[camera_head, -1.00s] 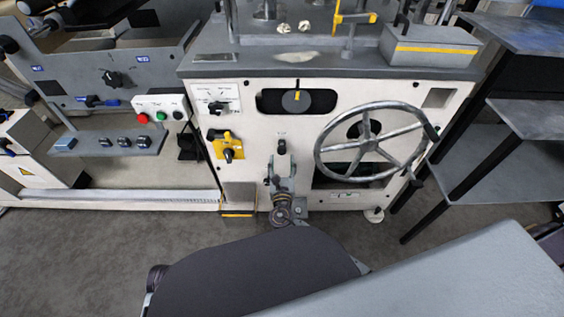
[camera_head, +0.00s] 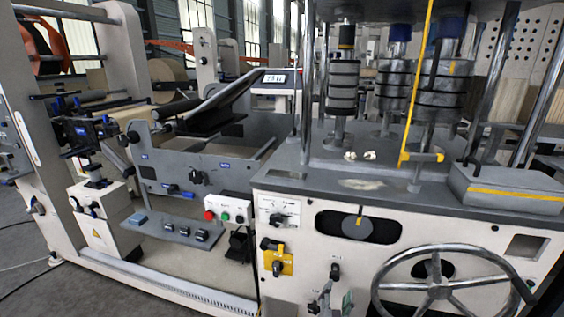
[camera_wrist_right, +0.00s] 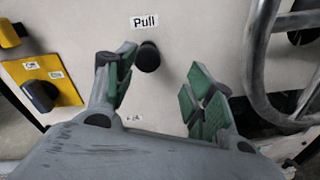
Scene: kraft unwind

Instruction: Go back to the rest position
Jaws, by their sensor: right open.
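My right gripper (camera_head: 331,301) shows at the bottom edge of the head view, in front of the white machine panel. It is open, with nothing between its green-padded fingers. In the right wrist view the spread fingers (camera_wrist_right: 160,85) face the panel, and a black knob (camera_wrist_right: 148,57) under a "Pull" label shows between and beyond them. The same knob (camera_head: 335,271) is just above the gripper in the head view. Whether a finger touches the panel cannot be told. My left gripper is in neither view.
A spoked handwheel (camera_head: 440,290) is right of the gripper. A yellow switch plate (camera_head: 279,263) is on its left, with a dial (camera_head: 278,218) above. A red and green button box (camera_head: 228,208) sits further left. Rollers (camera_head: 343,85) stand on the machine top.

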